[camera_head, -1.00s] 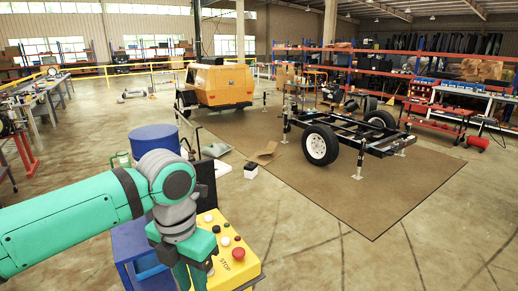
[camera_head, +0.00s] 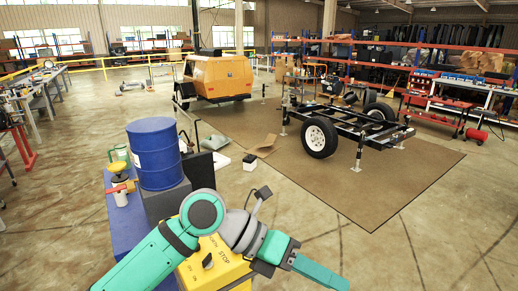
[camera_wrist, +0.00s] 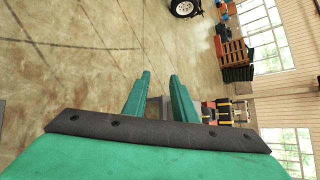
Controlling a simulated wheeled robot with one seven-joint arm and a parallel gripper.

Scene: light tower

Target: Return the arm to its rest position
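My arm shows at the bottom of the head view, bent at a grey joint above the yellow control box (camera_head: 218,262). My gripper (camera_head: 343,284) reaches out to the right of that box, over bare floor, and points right and slightly down. In the wrist view its two green fingers (camera_wrist: 159,82) stand apart with a clear gap between them and nothing held.
A blue drum (camera_head: 157,155) stands left of the control box, near a blue cart (camera_head: 122,228) with small items. A trailer frame with wheels (camera_head: 345,128) and an orange generator (camera_head: 218,78) stand on a brown mat (camera_head: 400,190).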

